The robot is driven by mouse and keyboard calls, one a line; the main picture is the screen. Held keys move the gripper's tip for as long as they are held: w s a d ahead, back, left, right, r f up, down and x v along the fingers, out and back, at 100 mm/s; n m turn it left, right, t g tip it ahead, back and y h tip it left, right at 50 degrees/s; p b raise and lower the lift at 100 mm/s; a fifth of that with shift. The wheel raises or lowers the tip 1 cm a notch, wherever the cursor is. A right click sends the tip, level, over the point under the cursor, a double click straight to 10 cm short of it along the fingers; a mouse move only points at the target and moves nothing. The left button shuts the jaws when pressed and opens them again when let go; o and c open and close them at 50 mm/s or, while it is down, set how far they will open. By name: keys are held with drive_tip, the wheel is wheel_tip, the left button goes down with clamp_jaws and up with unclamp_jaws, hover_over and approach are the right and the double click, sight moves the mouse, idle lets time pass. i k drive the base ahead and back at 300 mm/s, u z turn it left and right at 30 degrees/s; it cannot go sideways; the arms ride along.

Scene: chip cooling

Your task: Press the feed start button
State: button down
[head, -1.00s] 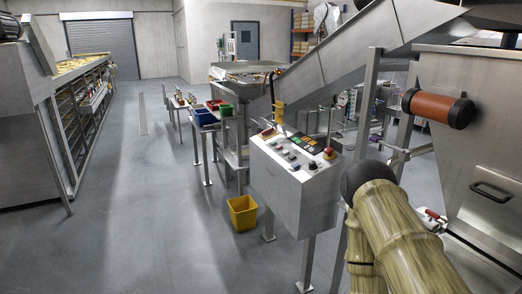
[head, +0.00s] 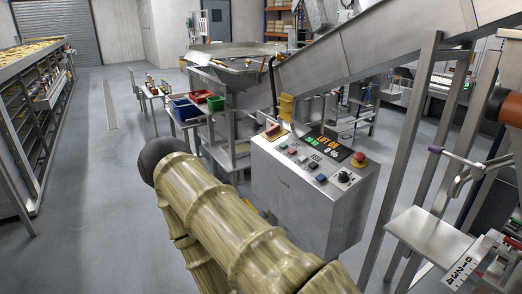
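The panel carries a lit display (head: 327,146), several small coloured buttons, a red mushroom button (head: 359,159) on yellow and a black knob (head: 344,177). A green button (head: 313,165) and a blue button (head: 321,178) sit in the lower rows. The labels are too small to read, so I cannot tell which button is feed start. My bamboo-patterned arm crosses the lower middle, in front of the box's lower left. My gripper is not in view.
A steel conveyor chute (head: 380,50) rises behind the box to the right. Steel frame posts and a small shelf (head: 430,232) stand at the right. Blue (head: 186,110) and red (head: 202,97) bins sit on a stand behind left. The floor aisle (head: 90,190) on the left is open.

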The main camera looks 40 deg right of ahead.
sight(302, 158)
drive_tip(key=z, duration=0.4)
drive_tip(key=i, duration=1.1)
drive_tip(key=z, duration=0.95)
drive_tip(key=i, duration=0.3)
drive_tip(key=z, duration=0.35)
